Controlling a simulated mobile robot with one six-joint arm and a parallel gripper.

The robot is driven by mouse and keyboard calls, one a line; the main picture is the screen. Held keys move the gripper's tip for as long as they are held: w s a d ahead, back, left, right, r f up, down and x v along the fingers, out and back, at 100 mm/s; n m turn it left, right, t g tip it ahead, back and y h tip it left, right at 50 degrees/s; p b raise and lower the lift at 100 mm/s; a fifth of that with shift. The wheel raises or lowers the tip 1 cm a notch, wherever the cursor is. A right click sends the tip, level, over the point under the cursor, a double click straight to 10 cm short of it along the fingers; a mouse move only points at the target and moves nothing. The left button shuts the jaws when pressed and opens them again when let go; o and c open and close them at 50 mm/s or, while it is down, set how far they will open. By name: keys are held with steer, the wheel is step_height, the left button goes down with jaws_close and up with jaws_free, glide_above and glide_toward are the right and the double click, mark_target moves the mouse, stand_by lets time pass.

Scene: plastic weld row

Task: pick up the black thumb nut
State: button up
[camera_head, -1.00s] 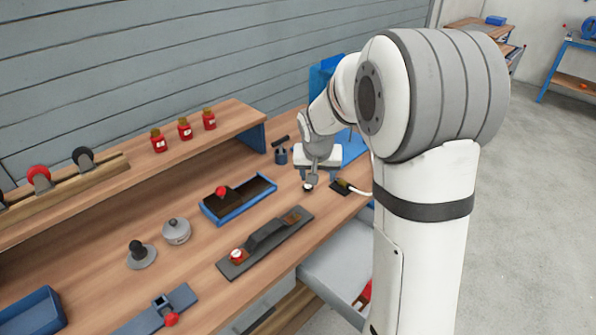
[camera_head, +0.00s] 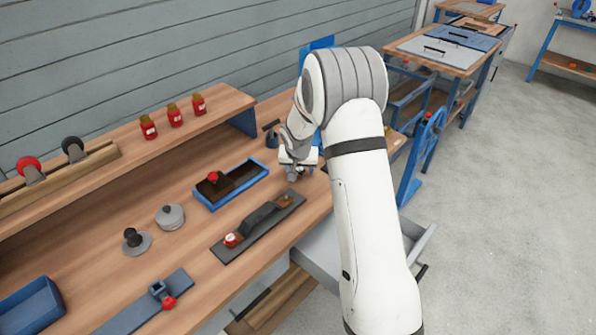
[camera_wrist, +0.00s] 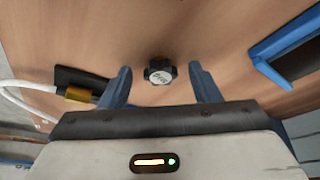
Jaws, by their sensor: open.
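The black thumb nut (camera_wrist: 160,71) lies on the wooden bench top in the wrist view, with a pale marked face on top. My gripper (camera_wrist: 160,84) is open, with one blue finger on each side and the nut between and slightly beyond the fingertips. I cannot tell whether the fingers are level with the nut or above it. In the head view my gripper (camera_head: 294,172) is over the bench near its right end, and the nut is hidden there.
A blue-rimmed tray (camera_head: 233,197) with a red knob in it stands to the left. A dark plate with a handle (camera_head: 228,251) lies in front. In the wrist view, a tool with a brass collar (camera_wrist: 79,94) and white cable lies close to the left finger.

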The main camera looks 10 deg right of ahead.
steer(key=shift+f, duration=0.1)
steer(key=c, duration=1.1)
steer(key=shift+o, duration=0.2)
